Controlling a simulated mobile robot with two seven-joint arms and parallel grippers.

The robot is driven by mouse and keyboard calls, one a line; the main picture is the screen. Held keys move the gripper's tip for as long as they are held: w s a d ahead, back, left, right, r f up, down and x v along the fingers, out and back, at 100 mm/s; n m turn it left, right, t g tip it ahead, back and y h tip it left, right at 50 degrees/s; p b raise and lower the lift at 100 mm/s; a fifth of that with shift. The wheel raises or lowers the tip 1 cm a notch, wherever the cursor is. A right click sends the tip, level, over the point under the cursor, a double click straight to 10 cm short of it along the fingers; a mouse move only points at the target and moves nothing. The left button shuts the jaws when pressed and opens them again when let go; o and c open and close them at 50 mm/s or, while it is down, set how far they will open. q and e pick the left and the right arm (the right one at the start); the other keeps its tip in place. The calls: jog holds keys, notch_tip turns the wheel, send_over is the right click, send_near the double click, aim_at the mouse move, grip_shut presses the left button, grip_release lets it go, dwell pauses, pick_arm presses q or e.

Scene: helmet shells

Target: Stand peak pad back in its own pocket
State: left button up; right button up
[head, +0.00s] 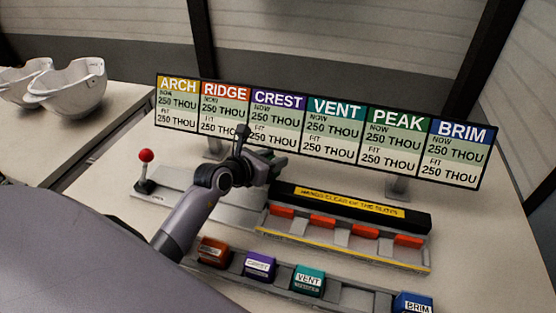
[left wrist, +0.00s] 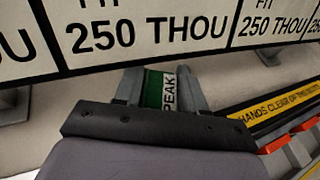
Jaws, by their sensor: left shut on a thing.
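My left gripper (head: 272,163) is raised in front of the sign board, behind the pad rack. In the left wrist view, its two fingers (left wrist: 160,88) are shut on the peak pad (left wrist: 153,90), a green block with a white PEAK label turned sideways. The head view does not show the pad clearly. The pad rack (head: 352,296) at the front holds an orange-brown pad (head: 213,250), the purple crest pad (head: 259,265), the teal vent pad (head: 309,281) and the blue brim pad (head: 413,303). An empty pocket shows between vent and brim. My right gripper is not in view.
The sign board (head: 322,130) stands across the back. A slotted fixture (head: 345,240) with orange blocks and a "hands clear of the slots" bar (head: 350,206) lies between board and rack. A red-knobbed lever (head: 146,170) stands left. White helmet shells (head: 70,90) sit on another table.

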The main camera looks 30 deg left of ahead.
pick_arm(q)
jog(key=shift+w+d+f, duration=0.2)
jog(key=shift+w+f, duration=0.7)
jog(key=shift+w, duration=0.2)
jog(key=shift+f, duration=0.2)
jog(key=o, duration=1)
jog(key=shift+o, duration=0.2)
jog(key=shift+r, duration=0.1)
jog(key=shift+s+r, duration=0.1)
jog(key=shift+s, duration=0.05)
jog(key=v, duration=1.1)
jog(key=shift+s+r, duration=0.2)
jog(key=shift+s, duration=0.15)
